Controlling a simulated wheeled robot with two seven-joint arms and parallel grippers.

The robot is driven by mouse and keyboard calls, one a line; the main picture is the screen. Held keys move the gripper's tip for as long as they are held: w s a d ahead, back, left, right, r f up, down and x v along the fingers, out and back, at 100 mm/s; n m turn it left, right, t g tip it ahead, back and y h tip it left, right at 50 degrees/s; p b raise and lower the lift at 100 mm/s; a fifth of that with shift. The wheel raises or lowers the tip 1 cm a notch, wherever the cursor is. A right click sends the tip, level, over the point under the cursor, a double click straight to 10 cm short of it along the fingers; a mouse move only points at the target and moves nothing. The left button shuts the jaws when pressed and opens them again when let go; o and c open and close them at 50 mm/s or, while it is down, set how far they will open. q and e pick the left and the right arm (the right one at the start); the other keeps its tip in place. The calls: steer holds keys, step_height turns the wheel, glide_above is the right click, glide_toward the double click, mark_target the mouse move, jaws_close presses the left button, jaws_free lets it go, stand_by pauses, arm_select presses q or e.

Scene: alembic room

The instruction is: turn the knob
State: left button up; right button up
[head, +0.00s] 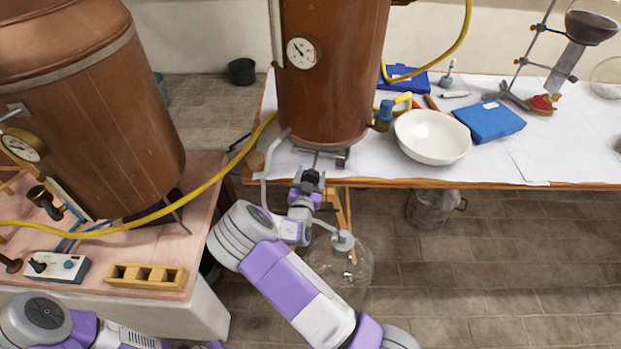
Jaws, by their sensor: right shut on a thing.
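A small dark part that looks like the knob (311,178) sits low at the front of the middle copper vessel (332,75), just off the table's front edge. My right gripper (312,172) reaches up to it from below and is shut on it. The fingers and wrist hide most of the knob, so its turn angle cannot be told. My left arm shows only at the bottom left, and its gripper is out of view.
A white bowl (432,137) and blue case (490,121) stand right of the vessel. A yellow hose (200,190) crosses to the left copper vessel (90,130). A glass flask (340,268) stands below my right wrist. A control box (57,267) and wooden rack (147,277) sit on the left table.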

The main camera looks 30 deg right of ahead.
steer(key=m+b, duration=0.4)
steer(key=m, duration=0.1)
steer(key=shift+s+d+f+m, duration=0.1)
steer(key=shift+d+f+m, duration=0.1)
steer(key=shift+m, duration=0.1)
steer(key=shift+m+b, duration=0.75)
steer(key=shift+m, duration=1.05)
steer(key=m, duration=0.4)
steer(key=shift+s+b, duration=0.1)
steer(key=shift+b, duration=0.2)
steer(key=m, duration=0.5)
steer(key=shift+f+m, duration=0.2)
steer(key=shift+m, duration=0.2)
steer(key=m, duration=0.4)
steer(key=shift+f, duration=0.1)
steer(key=shift+a+m, duration=0.1)
steer(key=shift+m, duration=2.3)
